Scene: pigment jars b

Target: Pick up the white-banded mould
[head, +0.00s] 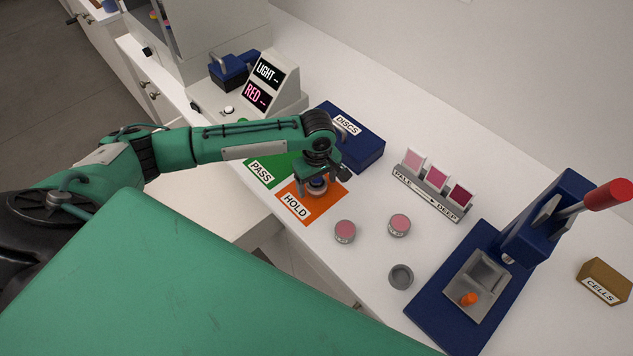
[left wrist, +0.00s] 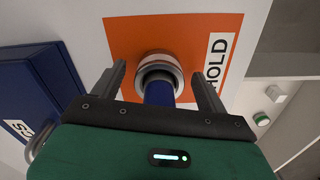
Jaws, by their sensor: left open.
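The white-banded mould (left wrist: 146,67) stands on the orange HOLD mat (head: 319,213). In the left wrist view it has a round grey and copper-toned base with a pale band and a blue upright handle. In the head view the mould (head: 317,186) is mostly covered by my gripper. My left gripper (head: 321,181) is directly above it, pointing down. In the left wrist view the open jaws (left wrist: 158,82) stand on either side of the blue handle, with gaps visible on both sides. My right gripper is in neither view.
A green PASS mat (head: 258,173) and a blue DISCS box (head: 362,149) lie close to the gripper. Two pink-topped jars (head: 345,232) and an empty grey cup (head: 401,277) stand to the right. A blue lever press (head: 432,312) is farther right. A sample stand (head: 430,196) is behind.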

